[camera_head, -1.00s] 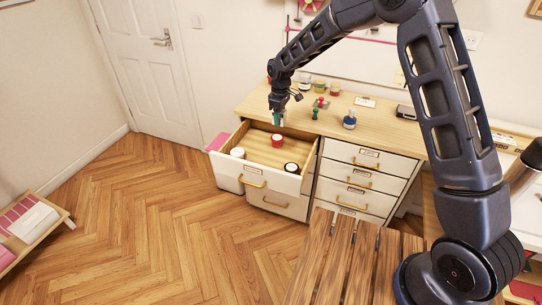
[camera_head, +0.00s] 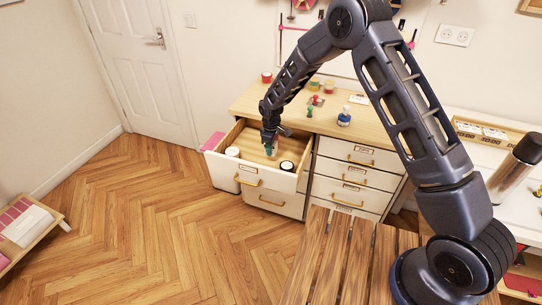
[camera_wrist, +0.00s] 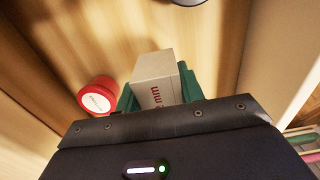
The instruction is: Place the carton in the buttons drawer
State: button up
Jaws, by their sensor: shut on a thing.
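The carton (camera_wrist: 156,78) is a small pale grey box with dark red lettering, seen in the wrist view between the green fingers of my gripper (camera_wrist: 160,92). My gripper is shut on it. In the head view my gripper (camera_head: 270,148) points down inside the open top-left drawer (camera_head: 222,168), near its middle; the carton cannot be made out there. The drawer has a white front, a yellow handle and a wooden inside. Its label is too small to read. Whether the carton touches the drawer floor cannot be told.
A red round container (camera_wrist: 98,95) stands just left of the carton. A white-topped container (camera_head: 232,151) and a dark one with a light lid (camera_head: 287,166) are near the drawer's front. Small jars and a blue bottle (camera_head: 344,117) stand on the wooden top (camera_head: 375,130).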

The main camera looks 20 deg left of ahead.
aim_at(271, 161)
jog(key=shift+f, duration=2.35)
jog(key=shift+f, duration=0.1)
jog(key=o, duration=1)
notch_tip(271, 161, up, 12)
jog(key=shift+r, duration=0.1)
jog(key=shift+d+r, duration=0.1)
